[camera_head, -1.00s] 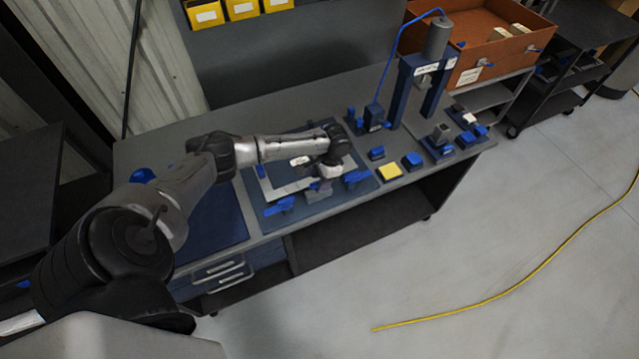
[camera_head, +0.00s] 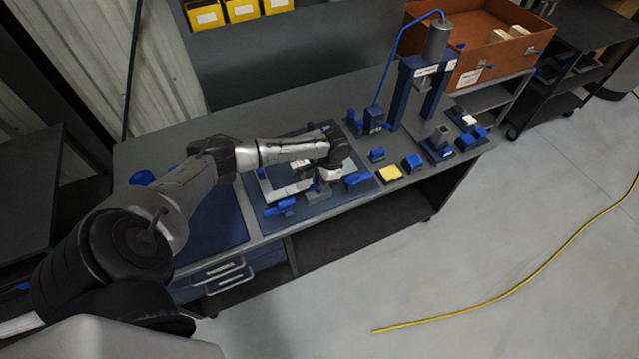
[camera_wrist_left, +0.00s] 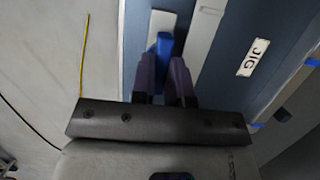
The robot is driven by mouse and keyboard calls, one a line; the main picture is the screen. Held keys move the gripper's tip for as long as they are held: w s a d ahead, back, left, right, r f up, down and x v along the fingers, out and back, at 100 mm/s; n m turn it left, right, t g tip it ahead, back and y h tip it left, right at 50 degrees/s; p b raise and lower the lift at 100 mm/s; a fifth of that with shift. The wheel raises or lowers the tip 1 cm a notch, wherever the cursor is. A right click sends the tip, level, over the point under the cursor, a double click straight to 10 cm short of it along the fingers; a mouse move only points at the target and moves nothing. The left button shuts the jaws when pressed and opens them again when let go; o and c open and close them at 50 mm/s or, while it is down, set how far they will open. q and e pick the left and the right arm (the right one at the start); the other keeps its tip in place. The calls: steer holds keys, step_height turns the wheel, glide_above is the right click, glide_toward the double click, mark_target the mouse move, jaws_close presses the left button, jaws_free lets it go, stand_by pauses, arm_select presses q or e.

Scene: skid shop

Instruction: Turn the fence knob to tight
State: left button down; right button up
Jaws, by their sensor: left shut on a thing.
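The fence jig is a dark blue plate (camera_head: 340,200) near the bench's front edge, with pale bars on it. In the head view, blue handles show at its front left (camera_head: 279,208) and right (camera_head: 357,180). My left gripper (camera_head: 319,187) points down between them, low over the plate, and my wrist hides part of the jig. In the left wrist view, the fingers (camera_wrist_left: 167,75) are closed at a blue knob-like piece (camera_wrist_left: 165,45) beside a pale block. The fingers hide its lower part, so its setting cannot be read. My right gripper is not in view.
A yellow block (camera_head: 390,174) and small blue fixtures (camera_head: 412,162) stand right of the jig. A tall blue press (camera_head: 432,85) and a brown bin (camera_head: 490,45) are at the back right. A JIG label (camera_wrist_left: 253,58) shows in the wrist view. The floor in front is mostly clear.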

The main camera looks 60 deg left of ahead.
arm_select(q)
steer(key=shift+r+m+y+p, duration=0.2)
steer(key=shift+m+y+p, duration=0.1)
steer(key=shift+m+p, duration=0.35)
steer(key=shift+m+y+p, duration=0.3)
steer(key=shift+m+p, duration=0.2)
steer(key=shift+m, duration=0.75)
steer(key=shift+d+f+m, duration=0.1)
steer(key=shift+m, duration=0.3)
